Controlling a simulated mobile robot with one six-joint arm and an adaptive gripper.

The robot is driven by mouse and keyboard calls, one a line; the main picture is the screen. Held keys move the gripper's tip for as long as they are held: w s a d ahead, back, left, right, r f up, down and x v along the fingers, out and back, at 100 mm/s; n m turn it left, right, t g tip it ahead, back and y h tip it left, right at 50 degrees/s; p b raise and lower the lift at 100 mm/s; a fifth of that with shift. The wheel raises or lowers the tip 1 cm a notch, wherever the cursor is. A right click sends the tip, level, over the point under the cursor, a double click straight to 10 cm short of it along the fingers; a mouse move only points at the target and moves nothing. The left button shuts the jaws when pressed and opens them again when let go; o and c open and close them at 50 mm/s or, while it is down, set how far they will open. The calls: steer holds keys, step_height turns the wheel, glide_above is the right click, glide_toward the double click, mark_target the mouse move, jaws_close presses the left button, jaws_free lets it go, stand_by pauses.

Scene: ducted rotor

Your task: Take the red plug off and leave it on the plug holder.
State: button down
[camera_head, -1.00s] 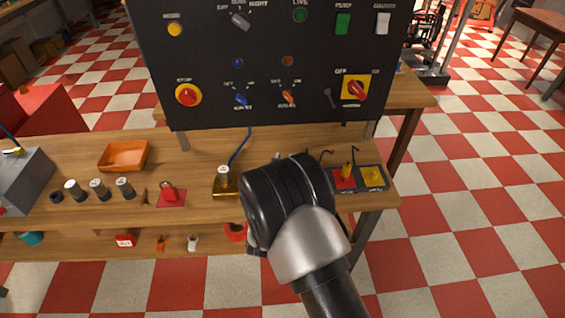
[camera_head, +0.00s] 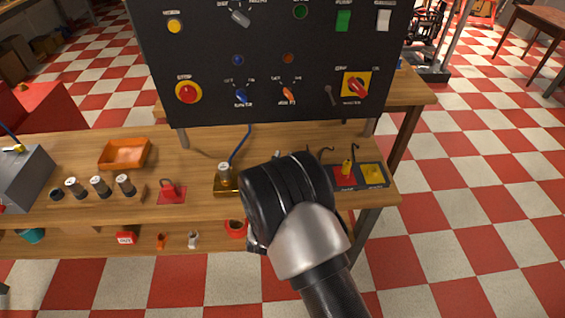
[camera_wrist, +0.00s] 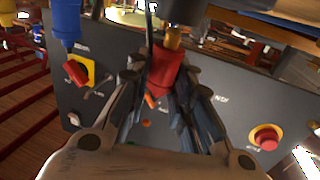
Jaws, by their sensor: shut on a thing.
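The red plug (camera_wrist: 166,76) is a red cylinder between the two fingers of my gripper (camera_wrist: 162,66) in the wrist view. My gripper is shut on it. A brass-coloured neck (camera_wrist: 173,38) and a black round body (camera_wrist: 184,10) line up with the plug's upper end in that picture; I cannot tell whether the plug is still joined to them. In the head view my black wrist covers the gripper and the plug. I cannot tell for certain which bench item is the plug holder.
A gold block with a blue cable (camera_head: 226,186) lies left of my wrist. A tray with red and yellow pads (camera_head: 360,186) is to the right. A blue cylinder (camera_wrist: 66,22) hangs near the gripper.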

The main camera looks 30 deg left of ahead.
steer(key=shift+f, duration=0.85)
steer(key=shift+f, duration=0.15)
steer(key=c, duration=1.3)
jaws_free()
steer(key=shift+c, duration=0.2)
steer(key=v, duration=1.2)
